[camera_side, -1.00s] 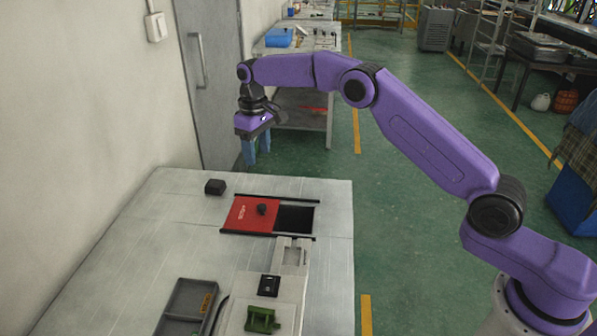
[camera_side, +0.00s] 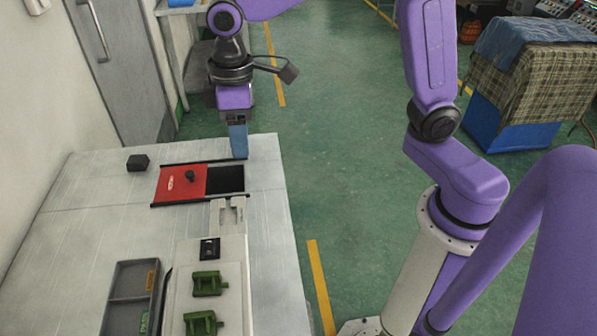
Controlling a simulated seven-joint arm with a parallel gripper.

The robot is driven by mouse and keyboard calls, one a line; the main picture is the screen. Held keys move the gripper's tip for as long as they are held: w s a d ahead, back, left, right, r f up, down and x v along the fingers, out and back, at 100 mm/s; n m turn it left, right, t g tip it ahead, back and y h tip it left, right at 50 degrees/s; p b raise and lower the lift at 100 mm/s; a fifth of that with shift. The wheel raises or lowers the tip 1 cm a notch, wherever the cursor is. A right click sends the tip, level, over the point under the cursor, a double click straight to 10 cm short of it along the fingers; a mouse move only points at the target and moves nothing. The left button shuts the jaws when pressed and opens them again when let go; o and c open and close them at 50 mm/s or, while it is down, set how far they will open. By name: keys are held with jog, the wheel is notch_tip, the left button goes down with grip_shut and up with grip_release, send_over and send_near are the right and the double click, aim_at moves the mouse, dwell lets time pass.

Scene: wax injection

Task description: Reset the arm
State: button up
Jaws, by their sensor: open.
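My gripper (camera_side: 238,150) hangs pointing down over the far right corner of the table, behind the dark opening of the red-and-black plate. Its blue fingers overlap each other from this side, and nothing shows held in them. My purple arm reaches across from the right, and its upper part is cut off by the top of the view.
The table (camera_side: 80,215) holds a red sliding plate (camera_side: 172,188) with a black knob, a black block (camera_side: 137,162), a grey divided tray (camera_side: 132,290) and a white fixture (camera_side: 225,260) with green parts (camera_side: 208,283). A blue bin (camera_side: 515,128) stands right. Green floor is open between.

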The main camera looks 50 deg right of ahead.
jog(key=s+d+f+n, duration=0.1)
jog(key=s+d, duration=0.5)
jog(key=s, duration=0.4)
jog(key=s+d+f+n, duration=0.2)
jog(key=s+d, duration=0.4)
jog(key=s, duration=0.5)
jog(key=shift+s+d+f, duration=0.2)
jog(key=shift+d+f, duration=0.05)
